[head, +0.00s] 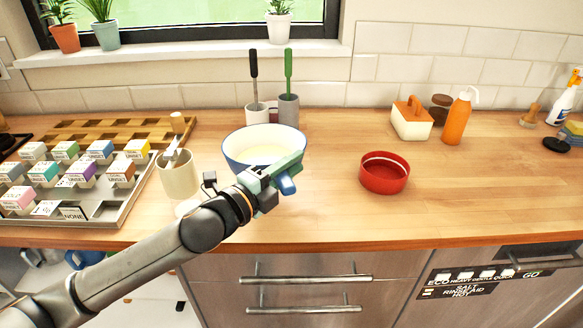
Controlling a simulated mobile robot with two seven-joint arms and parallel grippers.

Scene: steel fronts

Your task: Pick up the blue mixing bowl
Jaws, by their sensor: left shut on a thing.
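The blue mixing bowl (237,151) is in the head view, left of centre on the wooden counter's area, with a blue outside and a pale inside. My left gripper (285,180) is at its near right side, shut on the bowl's rim. The gripper and wrist hide the bowl's lower near side, so I cannot tell whether its base touches the counter. My right gripper is not in view.
A cream crock (178,178) with utensils stands close left of the bowl. Two mugs (289,109) holding tools stand behind it. A red round dish (384,174) is to the right. A tray (108,212) of labelled boxes fills the left. The right front counter is clear.

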